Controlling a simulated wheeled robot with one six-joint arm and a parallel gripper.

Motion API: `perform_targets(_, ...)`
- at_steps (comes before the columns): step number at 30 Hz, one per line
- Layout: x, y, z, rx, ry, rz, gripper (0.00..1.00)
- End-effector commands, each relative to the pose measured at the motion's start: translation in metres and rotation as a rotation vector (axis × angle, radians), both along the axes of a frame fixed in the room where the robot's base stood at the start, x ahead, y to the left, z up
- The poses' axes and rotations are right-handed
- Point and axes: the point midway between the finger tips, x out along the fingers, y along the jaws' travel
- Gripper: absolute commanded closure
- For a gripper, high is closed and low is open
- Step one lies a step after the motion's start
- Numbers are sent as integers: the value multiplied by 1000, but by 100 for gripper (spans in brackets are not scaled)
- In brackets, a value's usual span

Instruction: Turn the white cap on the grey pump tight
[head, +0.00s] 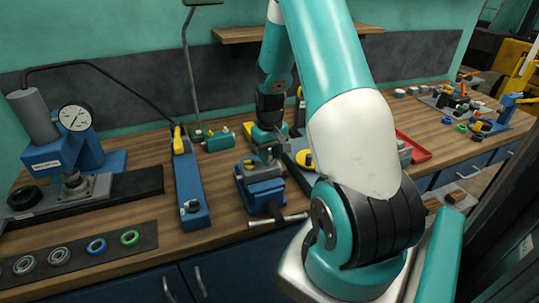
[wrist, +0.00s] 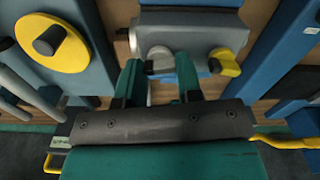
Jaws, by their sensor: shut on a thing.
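The grey pump (wrist: 203,36) lies across the middle of the wrist view, with a yellow part (wrist: 226,62) at its right end. The white cap (wrist: 160,56) is a pale round shape on the pump's near side, partly hidden between my fingers. My gripper (wrist: 160,72) is shut on the cap, one green finger on each side. In the head view my gripper (head: 267,150) points down over the vise. The cap's thread and seating are hidden.
A blue pump with a yellow handle (head: 187,185) stands left of the vise. A press with a gauge (head: 75,118) and a mat of rings (head: 70,255) are further left. A red tray (head: 415,149) is at the right. A wall shelf (head: 240,34) is above.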

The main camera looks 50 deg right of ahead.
Motion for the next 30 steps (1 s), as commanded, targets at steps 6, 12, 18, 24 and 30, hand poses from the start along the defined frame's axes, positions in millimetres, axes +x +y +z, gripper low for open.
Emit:
perform_targets(6,2,-1,1,-2,-7,-172,91)
perform_targets(12,2,-1,1,-2,-8,-286,91)
perform_targets(18,3,-1,1,-2,-8,-353,91)
perform_targets(24,3,-1,2,-2,-9,-379,91)
perform_targets(30,3,-1,2,-2,-9,-382,91)
